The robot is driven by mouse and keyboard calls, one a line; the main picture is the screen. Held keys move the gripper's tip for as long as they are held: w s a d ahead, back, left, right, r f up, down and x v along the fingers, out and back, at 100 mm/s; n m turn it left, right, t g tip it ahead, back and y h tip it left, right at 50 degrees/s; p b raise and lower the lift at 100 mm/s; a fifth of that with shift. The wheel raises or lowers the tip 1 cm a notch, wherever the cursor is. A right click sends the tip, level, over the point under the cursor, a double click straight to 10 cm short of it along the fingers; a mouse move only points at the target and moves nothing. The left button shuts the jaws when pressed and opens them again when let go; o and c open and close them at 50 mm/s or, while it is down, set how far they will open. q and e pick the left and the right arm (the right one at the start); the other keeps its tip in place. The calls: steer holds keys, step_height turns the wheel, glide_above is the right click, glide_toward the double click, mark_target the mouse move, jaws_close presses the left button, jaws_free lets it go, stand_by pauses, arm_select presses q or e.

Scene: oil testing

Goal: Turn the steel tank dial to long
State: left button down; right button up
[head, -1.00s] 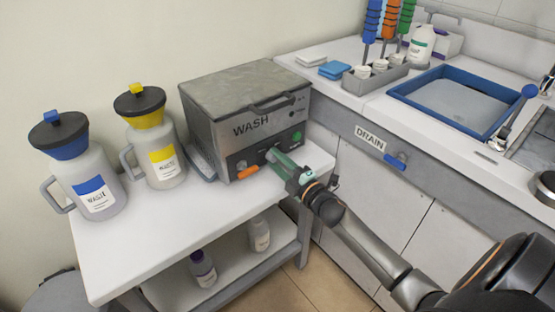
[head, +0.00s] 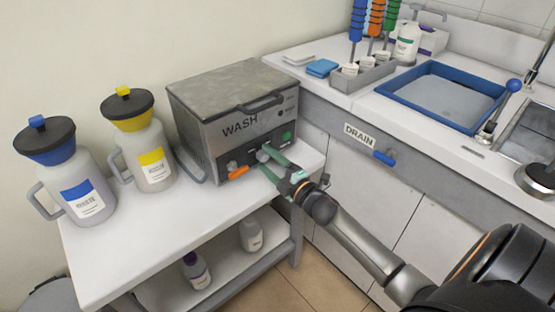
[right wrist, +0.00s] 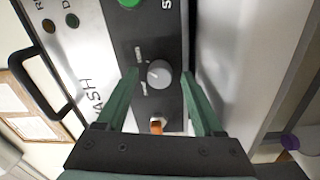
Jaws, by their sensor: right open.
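The steel tank (head: 225,90) is a grey box marked WASH, standing on the white table by the wall. Its round grey dial (right wrist: 159,74) sits on the dark front panel, with small markings around it that are too small to read. My right gripper (head: 268,160) is at the front panel. In the right wrist view its two green fingers (right wrist: 160,80) are open, one on either side of the dial, with gaps between them and the knob. My left gripper is not in view.
An orange handle (head: 238,171) is left of the dial, and a green button (head: 287,135) is to its right. Two waste jugs, blue-topped (head: 86,190) and yellow-topped (head: 150,155), stand left of the tank. The sink counter (head: 330,115) is on the right.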

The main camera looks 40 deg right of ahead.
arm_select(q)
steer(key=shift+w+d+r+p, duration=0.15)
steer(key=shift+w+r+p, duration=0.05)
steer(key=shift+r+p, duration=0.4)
arm_select(e)
steer(key=s+d, duration=0.1)
steer(key=s, duration=1.1)
steer(key=shift+s+f, duration=0.15)
steer(key=shift+f, duration=0.1)
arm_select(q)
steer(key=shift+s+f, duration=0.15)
arm_select(e)
steer(key=shift+a+f, duration=0.1)
